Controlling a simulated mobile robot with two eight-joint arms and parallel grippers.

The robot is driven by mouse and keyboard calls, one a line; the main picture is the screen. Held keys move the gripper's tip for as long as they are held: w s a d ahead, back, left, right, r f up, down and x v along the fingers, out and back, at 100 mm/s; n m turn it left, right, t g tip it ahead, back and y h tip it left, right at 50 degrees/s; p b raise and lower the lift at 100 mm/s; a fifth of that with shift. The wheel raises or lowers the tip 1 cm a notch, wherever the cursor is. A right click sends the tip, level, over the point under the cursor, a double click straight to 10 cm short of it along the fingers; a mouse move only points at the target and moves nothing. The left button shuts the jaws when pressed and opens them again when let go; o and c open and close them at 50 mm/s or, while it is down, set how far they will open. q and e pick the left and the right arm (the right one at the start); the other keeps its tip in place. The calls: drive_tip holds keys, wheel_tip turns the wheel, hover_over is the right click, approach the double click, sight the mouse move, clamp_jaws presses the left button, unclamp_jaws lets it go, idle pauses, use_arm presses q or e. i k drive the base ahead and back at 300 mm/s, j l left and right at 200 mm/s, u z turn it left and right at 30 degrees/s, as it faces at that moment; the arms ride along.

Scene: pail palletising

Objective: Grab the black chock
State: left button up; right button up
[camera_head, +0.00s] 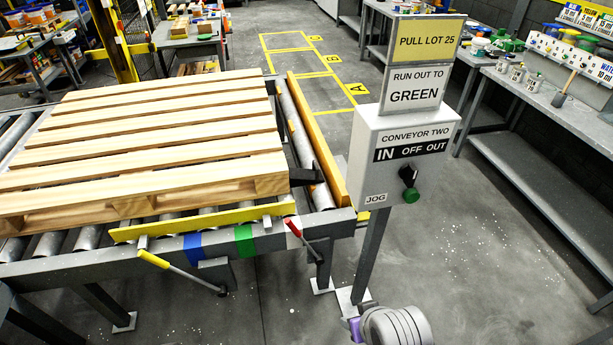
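A small black block (304,177), which looks like the black chock, sits at the right front corner of the wooden pallet (150,140). It lies on the roller conveyor between the pallet and the orange-yellow rail. Whether it touches the pallet cannot be told. A grey rounded part with a purple piece, probably of my own arm, shows at the bottom edge, well below and to the right of the block. No fingertips of either gripper are in view.
The conveyor control box (408,160) stands on a post right of the conveyor, with signs above it. A yellow-handled lever (153,260) and a red-tipped lever (292,228) stick out at the conveyor's front. A workbench (545,105) runs along the right. The floor between is clear.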

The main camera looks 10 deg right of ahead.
sight(298, 178)
drive_tip(key=i+j+z, duration=0.35)
drive_tip(key=i+j, duration=0.15)
drive_tip(key=i, duration=0.15)
drive_tip(key=i+j+z, duration=0.3)
drive_tip(key=i+j, duration=0.25)
drive_tip(key=j, duration=0.1)
